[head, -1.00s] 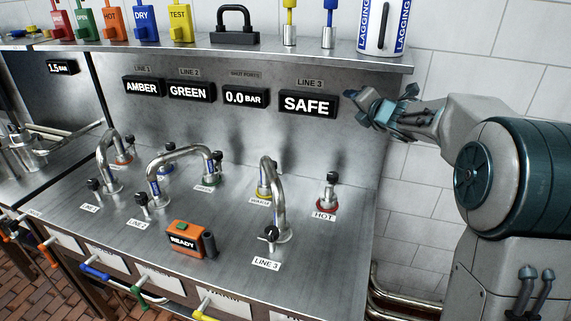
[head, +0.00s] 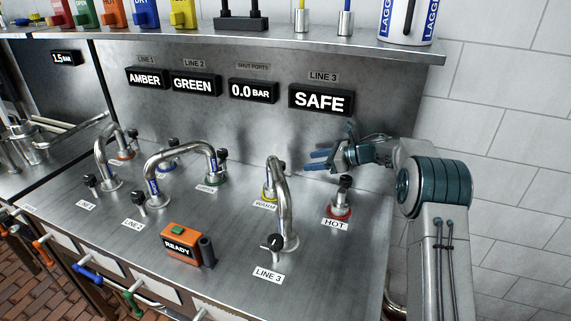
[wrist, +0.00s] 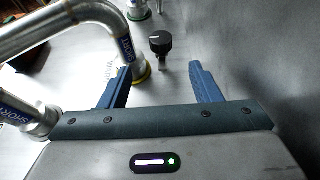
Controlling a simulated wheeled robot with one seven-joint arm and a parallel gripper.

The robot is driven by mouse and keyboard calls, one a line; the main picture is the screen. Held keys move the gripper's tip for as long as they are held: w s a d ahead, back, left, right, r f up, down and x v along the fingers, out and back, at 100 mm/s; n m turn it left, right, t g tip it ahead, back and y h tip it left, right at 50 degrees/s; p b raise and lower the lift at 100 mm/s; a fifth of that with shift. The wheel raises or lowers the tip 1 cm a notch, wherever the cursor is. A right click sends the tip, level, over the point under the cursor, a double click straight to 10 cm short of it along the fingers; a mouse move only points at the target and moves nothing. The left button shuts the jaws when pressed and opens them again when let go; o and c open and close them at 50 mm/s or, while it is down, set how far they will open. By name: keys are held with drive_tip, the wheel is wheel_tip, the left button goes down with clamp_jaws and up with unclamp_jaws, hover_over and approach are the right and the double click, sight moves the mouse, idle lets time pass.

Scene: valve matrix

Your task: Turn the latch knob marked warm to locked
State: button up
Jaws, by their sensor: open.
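The warm latch knob (wrist: 160,42) is black with a pale pointer line, on a short metal stem beside the yellow-ringed warm port. In the head view the knob (head: 281,166) is partly hidden behind the bent pipe. The yellow ring (wrist: 142,74) holds one end of the pipe, and the WARM label (head: 265,205) is in front of it. My gripper (head: 316,160) is open and empty, pointing left, above and right of the knob. In the wrist view the knob appears ahead, between the lines of my two blue fingers (wrist: 160,76), not touching either.
The bent metal pipe (head: 285,200) runs from LINE 3 to the warm port, close beside the knob. The HOT port's black knob (head: 346,181) stands below my gripper. The SAFE display (head: 321,99) is on the panel behind. The shelf (head: 300,42) overhangs above.

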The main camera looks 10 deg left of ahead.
sight(286, 173)
drive_tip(key=p+x, duration=0.2)
drive_tip(key=x, duration=0.8)
drive_tip(key=shift+w+a, duration=0.15)
drive_tip(key=shift+a, duration=0.1)
drive_tip(key=c, duration=1)
drive_tip(key=shift+f+b, duration=0.1)
drive_tip(key=shift+b, duration=0.25)
